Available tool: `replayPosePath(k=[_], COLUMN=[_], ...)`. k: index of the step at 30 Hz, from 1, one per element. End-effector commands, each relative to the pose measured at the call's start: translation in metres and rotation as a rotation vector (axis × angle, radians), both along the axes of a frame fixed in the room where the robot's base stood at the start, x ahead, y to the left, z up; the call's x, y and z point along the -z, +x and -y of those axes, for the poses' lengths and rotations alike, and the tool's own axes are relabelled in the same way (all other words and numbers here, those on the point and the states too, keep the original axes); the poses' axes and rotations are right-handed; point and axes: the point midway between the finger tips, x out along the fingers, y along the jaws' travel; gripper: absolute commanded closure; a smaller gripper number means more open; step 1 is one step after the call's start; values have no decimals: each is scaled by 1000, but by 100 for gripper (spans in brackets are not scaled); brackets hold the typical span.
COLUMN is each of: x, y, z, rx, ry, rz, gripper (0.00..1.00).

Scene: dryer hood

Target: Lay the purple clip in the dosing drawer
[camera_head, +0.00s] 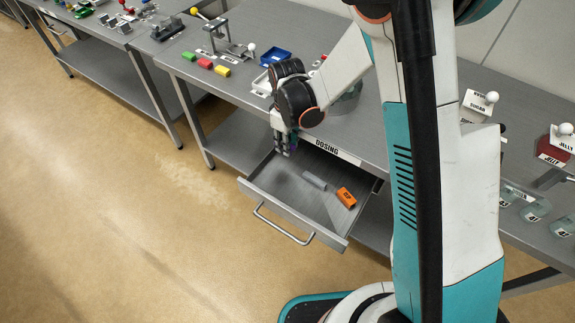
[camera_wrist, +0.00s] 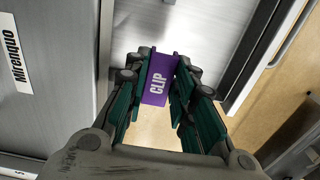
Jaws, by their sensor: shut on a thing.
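The purple clip (camera_wrist: 158,82), lettered "CLIP", is held between the fingers of my gripper (camera_wrist: 160,88) in the wrist view. In the head view my gripper (camera_head: 284,145) points down above the back left part of the open dosing drawer (camera_head: 262,192). Only a small bit of purple shows at its fingertips there. The drawer is pulled out under the "DOSING" label (camera_head: 338,151). A grey block (camera_head: 314,181) and an orange block (camera_head: 346,197) lie in it, to the right of my gripper. I cannot tell the exact gap between clip and drawer floor.
The drawer's handle (camera_head: 282,226) sticks out in front. On the bench above lie green, red and yellow blocks (camera_head: 205,64), a blue tray (camera_head: 275,57) and a small press (camera_head: 215,35). The drawer floor left of the grey block looks clear.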

Motion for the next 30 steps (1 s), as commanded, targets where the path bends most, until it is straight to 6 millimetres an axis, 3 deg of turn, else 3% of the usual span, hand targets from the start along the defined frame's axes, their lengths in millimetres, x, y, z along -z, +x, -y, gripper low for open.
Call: replayPosePath(k=[1,4,14,21,30], x=[17,35,59,92,93], y=[0,0,0,0,0], z=[0,0,0,0,0], rx=[0,0,0,0,0], ry=[0,0,0,0,0], rz=[0,0,0,0,0], gripper=[88,88,88,88,88])
